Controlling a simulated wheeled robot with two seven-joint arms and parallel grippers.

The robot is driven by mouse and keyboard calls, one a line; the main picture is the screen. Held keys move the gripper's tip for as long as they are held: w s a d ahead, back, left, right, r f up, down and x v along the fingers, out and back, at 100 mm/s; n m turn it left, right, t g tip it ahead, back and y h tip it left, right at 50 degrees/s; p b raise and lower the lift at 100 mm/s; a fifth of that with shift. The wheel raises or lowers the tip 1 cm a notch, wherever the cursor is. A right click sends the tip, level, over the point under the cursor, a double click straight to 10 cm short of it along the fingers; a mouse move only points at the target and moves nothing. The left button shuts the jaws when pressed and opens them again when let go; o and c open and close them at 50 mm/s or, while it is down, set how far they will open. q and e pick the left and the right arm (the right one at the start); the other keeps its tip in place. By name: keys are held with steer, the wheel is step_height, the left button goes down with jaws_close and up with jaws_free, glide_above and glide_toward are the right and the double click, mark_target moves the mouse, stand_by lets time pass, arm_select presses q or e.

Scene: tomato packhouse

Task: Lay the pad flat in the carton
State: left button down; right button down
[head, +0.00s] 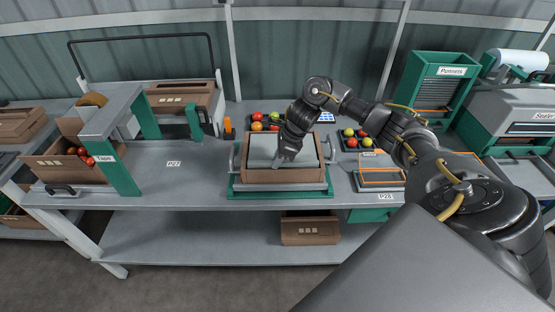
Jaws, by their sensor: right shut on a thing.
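The open brown carton (285,176) sits on a grey and green stand in the middle of the bench. The light grey pad (262,148) is within the carton's opening and looks roughly level. I cannot tell whether it touches the carton floor. My right gripper (281,162) reaches down into the carton from the right and is shut on the pad, hiding part of it. My left gripper is not in view.
Metal handles (237,160) flank the carton. Trays of tomatoes (357,149) stand behind it and to its right. An orange-outlined area (383,184) lies to the right. The bench (180,180) is clear to the left, up to the green taping frame (122,168).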

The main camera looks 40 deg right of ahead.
steer(key=shift+s+f, duration=0.25)
steer(key=shift+f, duration=0.15)
steer(key=c, duration=1.3)
jaws_free()
steer(key=shift+f, duration=0.1)
steer(key=c, duration=0.3)
steer(key=shift+s, duration=0.1)
steer(key=shift+w+d+r+p, duration=0.1)
steer(key=shift+w+r+p, duration=0.1)
steer(key=shift+r+p, duration=0.35)
steer(key=shift+w+d+r+p, duration=0.15)
steer(key=shift+r+p, duration=0.1)
steer(key=shift+r, duration=0.6)
steer(key=r, duration=0.1)
steer(key=r+p, duration=0.1)
steer(key=shift+a+r, duration=0.2)
steer(key=shift+r, duration=0.15)
steer(key=shift+r+p, duration=0.45)
steer(key=shift+p, duration=0.05)
